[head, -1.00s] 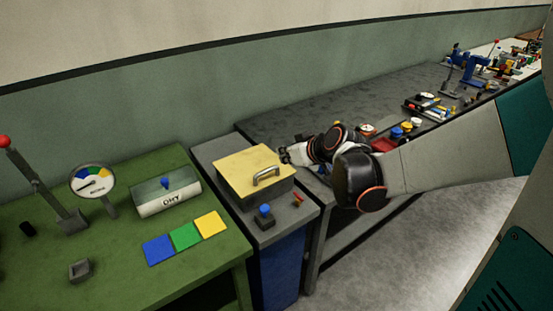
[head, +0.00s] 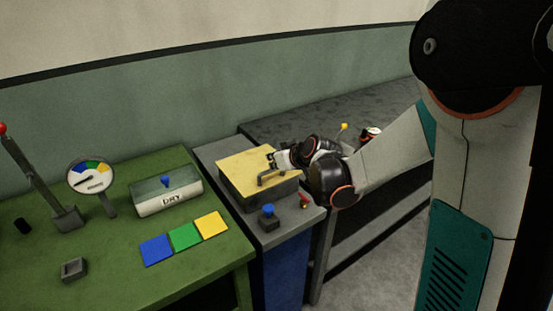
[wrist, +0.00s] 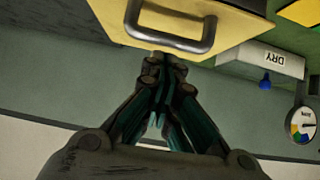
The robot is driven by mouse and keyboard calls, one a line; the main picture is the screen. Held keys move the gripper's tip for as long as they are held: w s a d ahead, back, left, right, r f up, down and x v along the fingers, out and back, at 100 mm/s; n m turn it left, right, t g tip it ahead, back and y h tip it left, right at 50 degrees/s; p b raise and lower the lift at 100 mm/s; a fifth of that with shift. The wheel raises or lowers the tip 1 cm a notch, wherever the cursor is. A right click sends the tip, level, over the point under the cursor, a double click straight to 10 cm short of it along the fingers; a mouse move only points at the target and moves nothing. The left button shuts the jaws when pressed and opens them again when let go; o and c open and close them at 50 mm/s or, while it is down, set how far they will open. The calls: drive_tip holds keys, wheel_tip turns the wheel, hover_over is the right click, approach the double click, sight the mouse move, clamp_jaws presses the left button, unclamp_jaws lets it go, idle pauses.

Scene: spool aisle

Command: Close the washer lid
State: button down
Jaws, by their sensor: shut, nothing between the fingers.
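The washer is a dark grey box with a yellow lid (head: 252,162) on the grey stand in the head view. The lid lies about flat over the box, though a small gap at its edge cannot be ruled out. Its bar handle (head: 273,178) is near the front right edge. In the wrist view the lid (wrist: 110,25) and handle (wrist: 172,44) fill the top. My gripper (head: 271,160) is at the right part of the lid, beside the handle. Its fingers (wrist: 166,62) are together and empty, close to the handle; contact cannot be told.
A blue-topped control (head: 268,215) and a small red lever (head: 304,201) are in front of the washer. The green table (head: 110,230) at left holds a DRY box (head: 167,192), a gauge (head: 91,177) and coloured tiles (head: 185,237). A dark bench (head: 290,125) runs behind my arm.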

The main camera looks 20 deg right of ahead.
drive_tip(key=shift+f, duration=0.3)
drive_tip(key=shift+s+d+f+b, duration=0.1)
drive_tip(key=shift+s+f+b, duration=0.05)
drive_tip(key=shift+f+b, duration=0.8)
drive_tip(key=shift+p, duration=0.3)
